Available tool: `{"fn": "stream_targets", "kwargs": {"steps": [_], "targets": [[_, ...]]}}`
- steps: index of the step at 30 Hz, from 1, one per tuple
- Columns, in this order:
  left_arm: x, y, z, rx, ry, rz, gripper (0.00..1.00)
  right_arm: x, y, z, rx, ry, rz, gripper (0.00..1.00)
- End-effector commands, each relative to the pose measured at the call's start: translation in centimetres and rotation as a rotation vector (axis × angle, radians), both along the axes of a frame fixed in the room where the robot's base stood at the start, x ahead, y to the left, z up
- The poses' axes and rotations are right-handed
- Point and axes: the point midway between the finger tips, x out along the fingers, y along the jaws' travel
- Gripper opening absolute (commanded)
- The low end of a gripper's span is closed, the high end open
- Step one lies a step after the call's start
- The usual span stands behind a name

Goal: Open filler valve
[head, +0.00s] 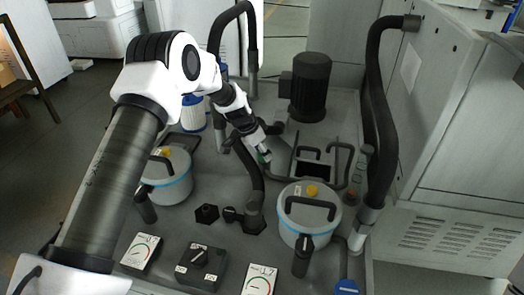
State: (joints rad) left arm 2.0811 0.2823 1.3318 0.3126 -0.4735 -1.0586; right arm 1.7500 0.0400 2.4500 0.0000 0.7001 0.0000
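My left arm reaches in from the left. Its gripper (264,154) is at mid-picture, pointing down and right above the grey deck, behind the right canister. The fingers are small and dark here, and I cannot tell whether they are open or shut. I see nothing clearly held. No part is legibly labelled as the filler valve. My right gripper is not in view.
White canisters with blue bands stand left (168,178) and right (310,212). A black motor (310,90) stands behind. A thick black hose (379,120) rises at right beside a grey cabinet (450,130). A black switch box (200,268) sits between two gauges in front.

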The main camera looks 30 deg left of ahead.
Motion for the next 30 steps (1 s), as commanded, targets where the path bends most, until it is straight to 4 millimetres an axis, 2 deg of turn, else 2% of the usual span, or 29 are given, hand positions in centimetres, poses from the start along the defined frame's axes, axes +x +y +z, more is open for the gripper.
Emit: {"fn": "stream_targets", "kwargs": {"steps": [11,20,26,30], "targets": [[0.0,0.0,0.1,0.001,0.0,0.017,0.14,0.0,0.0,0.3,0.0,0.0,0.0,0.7],[-0.1,-0.2,0.4,0.0,0.002,0.146,0.14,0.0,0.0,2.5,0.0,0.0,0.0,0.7],[-0.2,-0.3,1.0,0.001,0.004,0.307,0.14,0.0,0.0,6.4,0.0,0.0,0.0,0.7],[-0.2,-0.4,1.5,0.002,0.004,0.432,0.14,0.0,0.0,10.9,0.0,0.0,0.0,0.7]]}}
